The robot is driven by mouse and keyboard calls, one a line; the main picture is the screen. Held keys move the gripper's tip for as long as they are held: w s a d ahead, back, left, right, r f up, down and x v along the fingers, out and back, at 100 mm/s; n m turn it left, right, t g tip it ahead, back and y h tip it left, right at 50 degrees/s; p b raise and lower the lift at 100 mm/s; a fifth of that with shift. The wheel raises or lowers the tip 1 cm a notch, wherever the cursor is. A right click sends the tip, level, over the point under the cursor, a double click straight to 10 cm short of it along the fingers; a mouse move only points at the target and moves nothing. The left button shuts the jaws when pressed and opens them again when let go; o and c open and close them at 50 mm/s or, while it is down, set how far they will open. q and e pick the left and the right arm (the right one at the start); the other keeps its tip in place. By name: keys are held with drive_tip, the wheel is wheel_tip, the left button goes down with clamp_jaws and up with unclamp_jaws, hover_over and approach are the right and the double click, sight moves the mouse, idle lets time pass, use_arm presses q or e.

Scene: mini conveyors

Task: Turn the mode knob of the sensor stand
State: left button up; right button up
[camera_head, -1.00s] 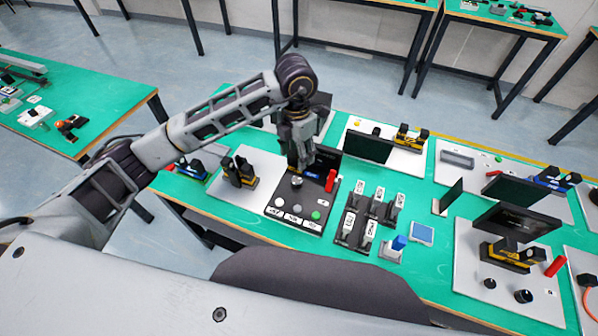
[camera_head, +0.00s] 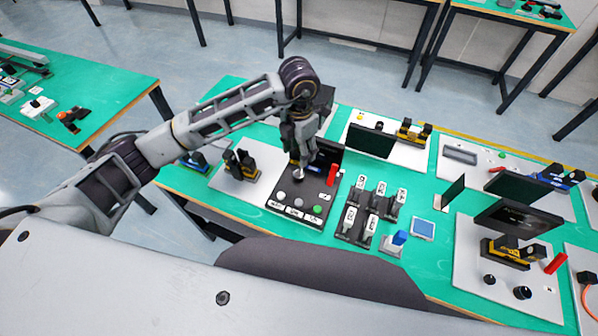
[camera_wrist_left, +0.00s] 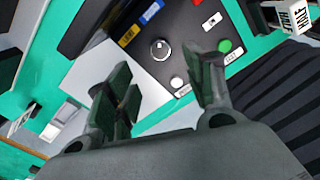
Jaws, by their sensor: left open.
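A dark panel (camera_head: 303,217) on the green table bears a round knob (camera_head: 299,175) with a light top, white buttons, a green button and a red lever (camera_head: 332,174). My left gripper (camera_head: 301,168) points down over the knob end of this panel; its tips partly cover that area. In the left wrist view the knob (camera_wrist_left: 160,49) shows in full, beyond and between the parted fingers of the open gripper (camera_wrist_left: 162,72). Nothing is between them, and contact with the knob is not visible. I cannot read a label that names the sensor stand. My right gripper is not seen.
Farther right, another plate (camera_head: 466,270) holds a sensor, a screen and two dark knobs.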

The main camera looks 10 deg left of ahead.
sight(299, 174)
use_arm(q)
wheel_tip(299, 174, down, 10)
drive_tip(key=shift+r+p, duration=0.1)
drive_tip(key=shift+p, duration=0.4)
drive_tip(key=shift+f, duration=0.75)
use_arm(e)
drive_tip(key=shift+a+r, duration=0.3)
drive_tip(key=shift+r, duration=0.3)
use_arm(q)
drive_tip(key=shift+c, duration=0.4)
drive_tip(key=c, duration=0.9)
drive_tip(key=shift+c, duration=0.2)
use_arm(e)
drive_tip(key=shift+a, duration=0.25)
